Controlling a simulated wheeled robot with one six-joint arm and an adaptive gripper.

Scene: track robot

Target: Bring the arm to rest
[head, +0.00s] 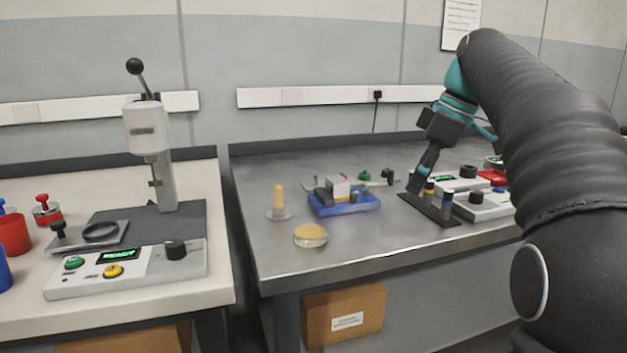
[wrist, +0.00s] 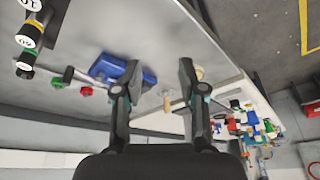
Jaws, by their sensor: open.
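My arm reaches in from the right in the head view, and my gripper (head: 421,181) points down over the steel bench (head: 350,239). It appears close to a black plate (head: 432,211) with upright dark cylinders; I cannot tell whether it touches. In the wrist view my gripper (wrist: 159,68) has its two fingers well apart, with nothing held between them. A wooden-handled tool (wrist: 167,103) shows in the background between the fingers.
A press (head: 150,150) is on the left bench. The steel bench's front is clear.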

